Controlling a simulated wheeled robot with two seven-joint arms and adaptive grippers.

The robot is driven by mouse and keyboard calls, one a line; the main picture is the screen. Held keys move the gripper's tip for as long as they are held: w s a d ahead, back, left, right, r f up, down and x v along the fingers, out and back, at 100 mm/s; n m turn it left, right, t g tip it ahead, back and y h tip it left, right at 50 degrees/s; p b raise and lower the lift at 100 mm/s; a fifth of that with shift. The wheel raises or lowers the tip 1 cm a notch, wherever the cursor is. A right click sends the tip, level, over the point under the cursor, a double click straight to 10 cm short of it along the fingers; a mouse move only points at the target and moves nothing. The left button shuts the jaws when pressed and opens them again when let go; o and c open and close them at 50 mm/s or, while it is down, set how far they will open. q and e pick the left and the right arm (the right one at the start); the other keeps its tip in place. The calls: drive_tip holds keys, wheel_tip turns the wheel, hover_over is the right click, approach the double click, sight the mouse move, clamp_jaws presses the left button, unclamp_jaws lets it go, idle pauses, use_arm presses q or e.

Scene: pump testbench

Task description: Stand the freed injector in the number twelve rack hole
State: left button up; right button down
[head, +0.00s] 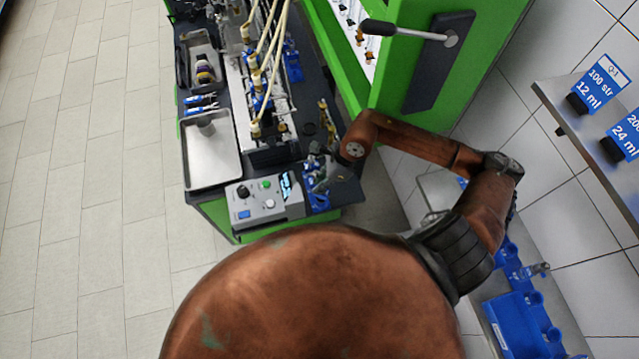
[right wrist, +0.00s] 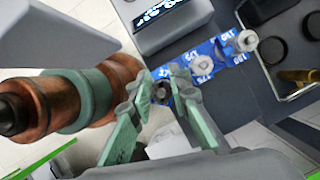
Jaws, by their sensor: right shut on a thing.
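My right gripper (head: 322,172) is over the front right corner of the green bench, small and partly hidden by my arm in the head view. In the right wrist view, the green fingers of this gripper (right wrist: 163,82) are closed around a dark round-ended part (right wrist: 160,92), which appears to be the injector. Most of its body is hidden by the fingers. A blue rack (right wrist: 219,43) with white number labels lies just beyond the fingertips and also shows in the head view (head: 318,198). I cannot tell whether the held part touches the rack. No label clearly reads twelve. My left gripper is not in view.
A control box (head: 262,203) with buttons and a display stands beside the rack. A metal tray (head: 212,158) lies to its left. Pale hoses and brass fittings run along the bench behind. A green cabinet (head: 345,75) stands at the back right; a wall shelf (head: 590,130) is far right.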

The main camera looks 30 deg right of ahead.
drive_tip(key=shift+s+a+f+b, duration=0.15)
drive_tip(key=shift+f+b, duration=0.25)
drive_tip(key=shift+f, duration=0.05)
drive_tip(key=shift+s+a+f+b, duration=0.1)
drive_tip(key=shift+f+b, duration=0.3)
drive_tip(key=shift+f, duration=0.05)
drive_tip(key=shift+r+b, duration=0.1)
drive_tip(key=shift+b, duration=0.4)
idle(1.2)
drive_tip(key=shift+f+b, duration=0.6)
drive_tip(key=c, duration=2.1)
unclamp_jaws()
